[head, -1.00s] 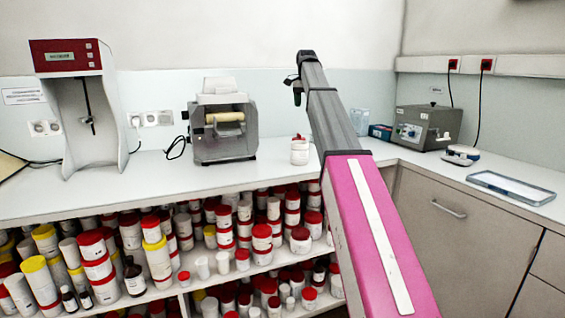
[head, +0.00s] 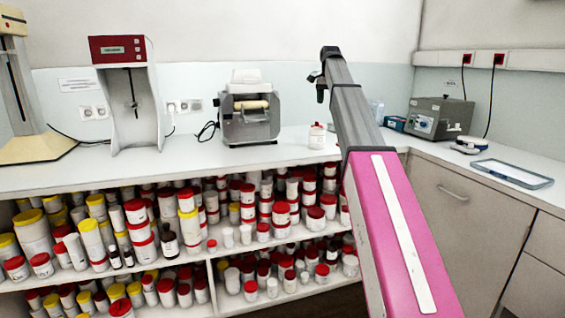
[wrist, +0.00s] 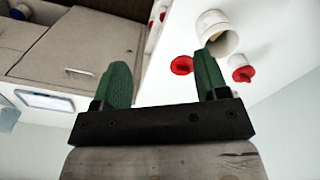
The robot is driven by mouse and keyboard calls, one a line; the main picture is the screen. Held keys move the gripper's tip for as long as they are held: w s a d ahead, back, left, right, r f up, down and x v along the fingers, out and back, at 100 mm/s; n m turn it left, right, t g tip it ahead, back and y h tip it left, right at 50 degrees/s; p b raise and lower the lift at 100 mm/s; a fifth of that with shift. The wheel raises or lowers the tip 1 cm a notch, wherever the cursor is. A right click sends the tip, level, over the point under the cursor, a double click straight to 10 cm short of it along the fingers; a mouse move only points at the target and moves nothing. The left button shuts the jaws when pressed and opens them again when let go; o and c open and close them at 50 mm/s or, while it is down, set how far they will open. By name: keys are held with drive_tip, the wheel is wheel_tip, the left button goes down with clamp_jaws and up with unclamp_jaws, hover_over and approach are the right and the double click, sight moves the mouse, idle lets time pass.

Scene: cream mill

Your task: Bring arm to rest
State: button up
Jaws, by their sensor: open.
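My arm, grey and pink, reaches out over the counter in the head view. In the wrist view my gripper (wrist: 162,68) has two green fingers set wide apart, with nothing between them. A white jar (wrist: 226,44) with its open mouth showing lies beyond the right fingertip, and two red caps or lids (wrist: 182,65) are near it. I cannot tell whether the right finger touches the jar or only overlaps it in the picture. In the head view a small white jar (head: 317,138) with red on top stands on the counter left of my arm.
The white counter (head: 215,158) holds a grey machine (head: 247,130), a red-topped white machine (head: 127,105), a grey box device (head: 440,118) and a tray (head: 512,173). Shelves below hold several red- and yellow-lidded jars. A beige stand (head: 35,150) is at far left.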

drive_tip(key=s+f+n, duration=0.1)
drive_tip(key=s+f, duration=0.3)
drive_tip(key=f, duration=0.8)
drive_tip(key=s+f+n, duration=0.2)
drive_tip(key=s+f, duration=0.2)
drive_tip(key=f, duration=0.8)
drive_tip(key=s+f+n, duration=0.1)
drive_tip(key=s+f, duration=0.3)
drive_tip(key=f, duration=0.7)
drive_tip(key=s+f+n, duration=0.4)
drive_tip(key=s+f, duration=1.9)
drive_tip(key=s, duration=0.2)
drive_tip(key=shift+f+n, duration=0.3)
drive_tip(key=shift+f, duration=0.1)
drive_tip(key=shift+d, duration=0.1)
